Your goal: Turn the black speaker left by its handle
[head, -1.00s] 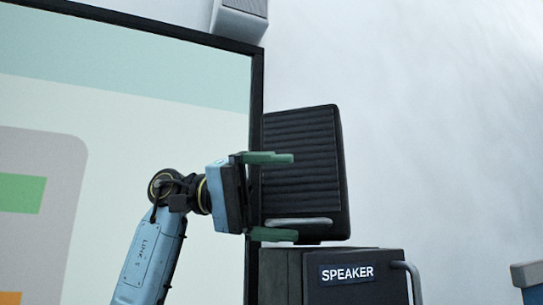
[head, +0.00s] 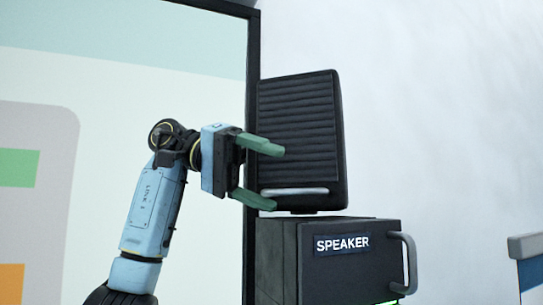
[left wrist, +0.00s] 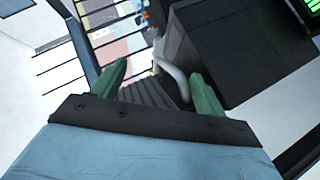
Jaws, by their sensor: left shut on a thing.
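The black speaker (head: 300,130) with a ribbed front stands upright on a black cabinet. Its light grey bar handle (head: 300,191) runs across the low front. My left gripper (head: 265,174) is at the speaker's left front edge, its green fingers above and below the handle's left end. In the left wrist view, the ribbed front (left wrist: 148,92) and the grey handle (left wrist: 172,76) show between the fingers (left wrist: 160,85). The gripper is shut on the handle, though the exact contact is hard to see. My right gripper is in neither view.
The black cabinet (head: 350,270) below has a SPEAKER label and its own grey handle (head: 409,262) at the right. A large screen (head: 110,60) stands behind my arm at the left. The wall right of the speaker is clear.

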